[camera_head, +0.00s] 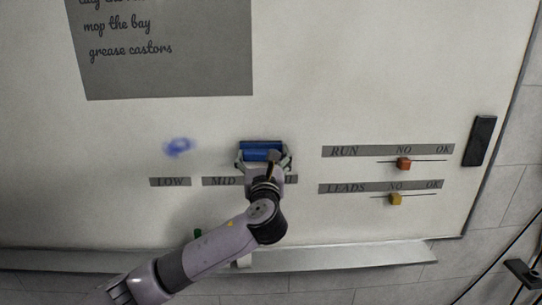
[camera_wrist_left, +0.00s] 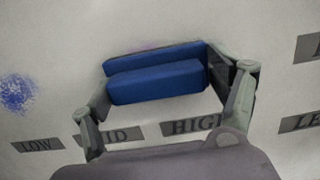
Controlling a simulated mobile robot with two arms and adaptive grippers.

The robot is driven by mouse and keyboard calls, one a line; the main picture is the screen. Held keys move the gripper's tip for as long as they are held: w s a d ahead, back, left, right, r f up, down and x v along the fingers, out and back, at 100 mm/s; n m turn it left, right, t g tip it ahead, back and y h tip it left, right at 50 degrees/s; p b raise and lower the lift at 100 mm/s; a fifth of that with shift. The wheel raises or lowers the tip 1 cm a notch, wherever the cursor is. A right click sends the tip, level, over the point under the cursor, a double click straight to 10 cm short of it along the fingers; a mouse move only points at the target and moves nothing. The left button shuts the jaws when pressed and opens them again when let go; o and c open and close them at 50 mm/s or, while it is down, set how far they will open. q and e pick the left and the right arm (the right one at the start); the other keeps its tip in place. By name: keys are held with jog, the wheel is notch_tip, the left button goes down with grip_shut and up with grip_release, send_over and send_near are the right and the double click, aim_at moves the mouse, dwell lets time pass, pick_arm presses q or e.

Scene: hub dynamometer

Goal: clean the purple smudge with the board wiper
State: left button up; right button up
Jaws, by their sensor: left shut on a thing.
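The purple-blue smudge (camera_head: 178,147) is on the whiteboard, left of my left gripper and above the LOW label. It also shows at the left edge of the left wrist view (camera_wrist_left: 16,93). My left gripper (camera_head: 264,157) is shut on the blue board wiper (camera_head: 261,147), one finger at each end of it. In the left wrist view the wiper (camera_wrist_left: 155,82) is held close to the board, with a small purple trace just above its upper edge. I cannot tell if it touches the board. My right gripper is not in view.
The whiteboard (camera_head: 300,60) carries a grey note sheet (camera_head: 165,60) above and LOW, MID and HIGH labels below. At right are RUN and LEADS sliders with a red knob (camera_head: 404,163) and a yellow knob (camera_head: 395,199). A ledge (camera_head: 340,253) runs along the bottom.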

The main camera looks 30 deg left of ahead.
aim_at(249, 157)
pick_arm(q)
jog(key=shift+s+a+r, duration=0.1)
jog(key=shift+s+a, duration=0.4)
jog(key=shift+a, duration=0.3)
jog(key=shift+s+a, duration=0.45)
jog(key=shift+a, duration=0.3)
jog(key=shift+w+d+r, duration=0.1)
jog(key=shift+d+r, duration=0.05)
jog(key=shift+w+d, duration=0.9)
jog(key=shift+d, duration=0.6)
jog(key=shift+w+d, duration=0.95)
jog(key=shift+d, duration=0.6)
jog(key=shift+w+d, duration=0.9)
jog(key=shift+d, duration=0.6)
jog(key=shift+s+a, duration=0.5)
jog(key=shift+a, duration=0.4)
jog(key=shift+s+a, duration=0.45)
jog(key=shift+a, duration=0.45)
jog(key=shift+s+a, duration=0.65)
jog(key=shift+a, duration=0.3)
jog(key=shift+s+a, duration=0.6)
jog(key=shift+a, duration=0.4)
jog(key=shift+s+a, duration=0.65)
jog(key=shift+a, duration=0.3)
jog(key=shift+d, duration=0.1)
